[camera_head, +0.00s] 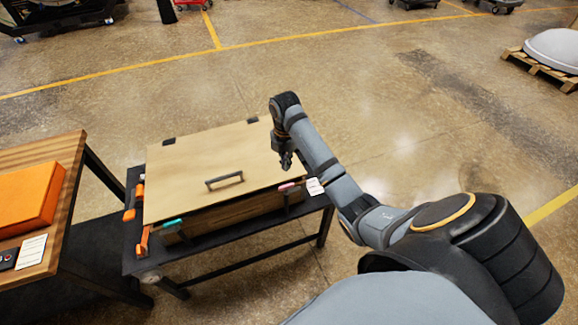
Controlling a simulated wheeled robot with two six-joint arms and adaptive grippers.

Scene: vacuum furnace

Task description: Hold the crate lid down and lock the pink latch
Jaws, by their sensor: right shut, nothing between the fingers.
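The wooden crate (228,219) stands on a low dark table. Its tan lid (205,160) lies over the top and has a dark handle (224,181) in the middle. The pink latch (287,187) is at the front right of the crate, and a teal latch (173,222) is at the front left. Whether either latch is locked cannot be told. My right gripper (287,165) is shut and empty, pointing down at the lid's right edge, just behind the pink latch. Whether it touches the lid is unclear. My left gripper is not in view.
The dark table (240,232) holds the crate, with orange clamps (139,200) along its left side and a white tag (315,186) at the right. A wooden workbench (50,245) with an orange case (28,198) stands at the left.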

